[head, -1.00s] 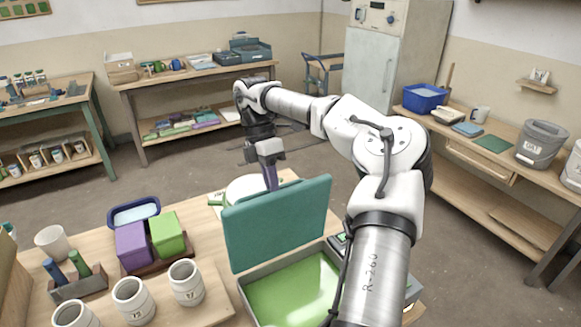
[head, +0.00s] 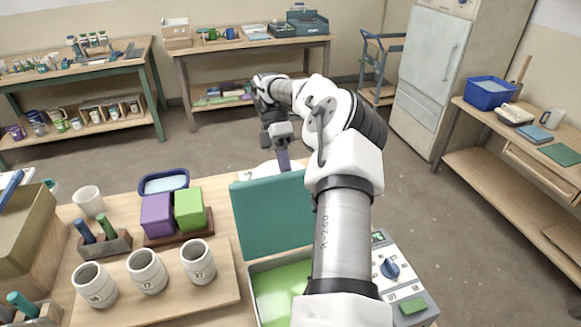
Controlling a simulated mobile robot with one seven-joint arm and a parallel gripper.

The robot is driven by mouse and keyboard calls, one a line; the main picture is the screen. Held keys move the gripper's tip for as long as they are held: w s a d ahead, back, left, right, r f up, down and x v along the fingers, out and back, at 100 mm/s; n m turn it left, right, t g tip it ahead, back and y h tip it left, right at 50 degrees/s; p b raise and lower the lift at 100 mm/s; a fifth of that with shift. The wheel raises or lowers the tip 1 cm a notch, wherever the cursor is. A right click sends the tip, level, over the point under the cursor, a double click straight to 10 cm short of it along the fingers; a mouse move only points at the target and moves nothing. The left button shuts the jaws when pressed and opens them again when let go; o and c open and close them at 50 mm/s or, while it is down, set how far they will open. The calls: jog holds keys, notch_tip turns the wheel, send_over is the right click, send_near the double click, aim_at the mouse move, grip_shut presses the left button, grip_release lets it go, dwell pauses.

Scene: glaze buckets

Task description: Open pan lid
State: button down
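The pan (head: 254,303) is a grey rectangular box at the front middle, with a bright green surface inside. Its teal lid (head: 270,215) stands raised, roughly upright along the pan's far side. My arm covers the pan's right part and the lid's right edge. My gripper (head: 284,166) points down just behind the lid's top edge. Its purple fingers show side-on and their tips are hidden by the lid. I cannot tell whether they touch the lid or how far apart they are.
A dial panel (head: 405,285) adjoins the pan's right side. A white round vessel (head: 256,172) stands behind the lid, partly hidden. Purple (head: 157,215) and green blocks (head: 189,209), a blue tub (head: 164,183) and several white cups (head: 147,271) fill the table's left.

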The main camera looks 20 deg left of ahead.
jog(key=shift+w+a+f, duration=0.1)
jog(key=shift+w+f, duration=0.15)
jog(key=shift+f, duration=0.2)
jog(key=c, duration=1.7)
grip_release()
jog(key=shift+w+f, duration=0.1)
jog(key=shift+o, duration=1.2)
jog(key=shift+w+a+f, duration=0.2)
jog(key=shift+w+a, duration=0.05)
jog(key=shift+d+r, duration=0.1)
jog(key=shift+r, duration=0.1)
jog(key=shift+d+r, duration=0.1)
